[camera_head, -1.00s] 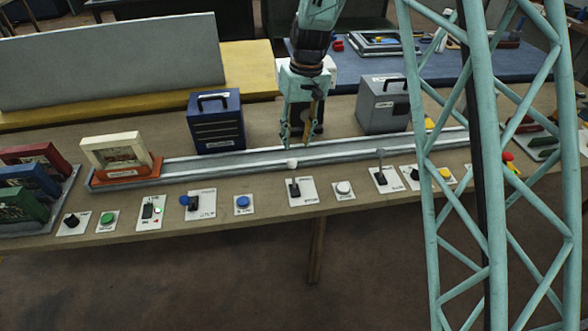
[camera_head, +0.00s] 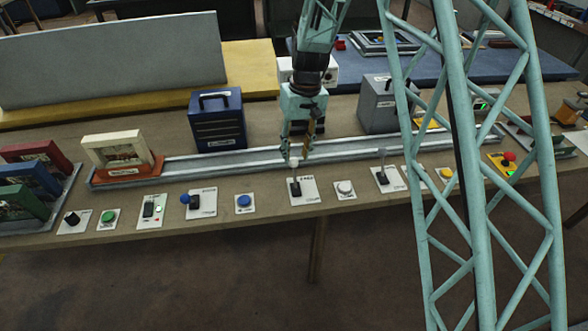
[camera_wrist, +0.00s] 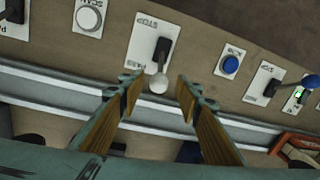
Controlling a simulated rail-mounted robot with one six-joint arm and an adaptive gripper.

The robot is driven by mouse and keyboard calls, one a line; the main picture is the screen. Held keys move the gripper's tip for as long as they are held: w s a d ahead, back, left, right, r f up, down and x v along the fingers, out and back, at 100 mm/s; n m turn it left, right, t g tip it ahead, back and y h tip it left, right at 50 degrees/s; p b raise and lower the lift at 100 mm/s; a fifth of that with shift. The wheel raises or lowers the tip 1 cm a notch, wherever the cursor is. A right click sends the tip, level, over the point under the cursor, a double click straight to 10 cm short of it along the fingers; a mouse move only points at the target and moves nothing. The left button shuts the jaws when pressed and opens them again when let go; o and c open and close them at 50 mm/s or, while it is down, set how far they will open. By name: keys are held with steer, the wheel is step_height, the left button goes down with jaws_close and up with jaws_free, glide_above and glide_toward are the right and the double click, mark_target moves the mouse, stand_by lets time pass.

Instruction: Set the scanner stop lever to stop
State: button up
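A white plate (camera_head: 308,189) carries a black lever with a white knob (camera_head: 294,162). In the wrist view the plate (camera_wrist: 142,42) reads STOP, upside down, near its top edge, and the white knob (camera_wrist: 158,84) lies at the lower end of the black lever (camera_wrist: 161,55). The lever leans toward the grey rail. My gripper (camera_head: 299,158) is over the rail side of the plate. In the wrist view my gripper (camera_wrist: 157,88) is open, with one finger on each side of the knob and gaps between them. Nothing is held.
A white SCAN button (camera_wrist: 88,17) and a blue button (camera_wrist: 230,64) flank the plate. A blue-knobbed lever (camera_head: 190,200) and another lever (camera_head: 382,170) stand further out. The grey rail (camera_head: 230,160) runs behind. A blue box (camera_head: 217,120) and grey box (camera_head: 378,104) stand beyond it.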

mark_target(295, 162)
steer(key=shift+s+a+f+b, duration=0.1)
steer(key=shift+a+f+b, duration=0.1)
steer(key=shift+f, duration=1.7)
steer(key=shift+a+f+b, duration=0.1)
steer(key=shift+a+f, duration=0.05)
steer(key=shift+f, duration=1.7)
jaws_close()
